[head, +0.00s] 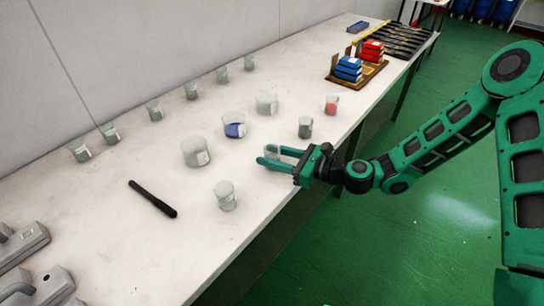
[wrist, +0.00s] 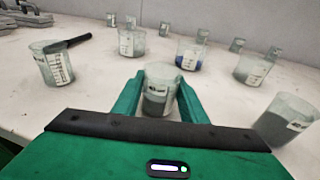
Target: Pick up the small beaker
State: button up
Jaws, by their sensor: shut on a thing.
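The small beaker (wrist: 161,78) stands upright between my two green fingers in the wrist view, with grey-looking stuff in its lower part. In the head view it is mostly hidden by the fingers, and only a bit of clear glass (head: 272,153) shows. My gripper (head: 271,156) reaches in low over the table from the right and is shut on this beaker, a finger on each side. It also shows in the wrist view (wrist: 160,103). I cannot tell whether the beaker's base touches the table.
Beakers stand close by: a clear one (head: 226,196), a larger one (head: 196,153), one with blue contents (head: 235,126), a grey-filled one (head: 305,127) and a red-filled one (head: 332,105). A black rod (head: 152,199) lies at left; blue boxes (head: 348,68) stand farther back.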

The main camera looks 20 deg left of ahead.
aim_at(270, 145)
jog(key=shift+r, duration=0.5)
jog(key=r, duration=0.3)
jog(key=shift+s+a+r, duration=0.1)
jog(key=shift+s+r, duration=0.15)
jog(key=shift+s, duration=0.05)
jog(key=s+a+r, duration=0.4)
jog(key=s+r, duration=0.2)
jog(key=s, duration=0.4)
notch_tip(270, 145, up, 10)
jog(key=shift+r, duration=0.2)
jog(key=shift+s+a, duration=0.1)
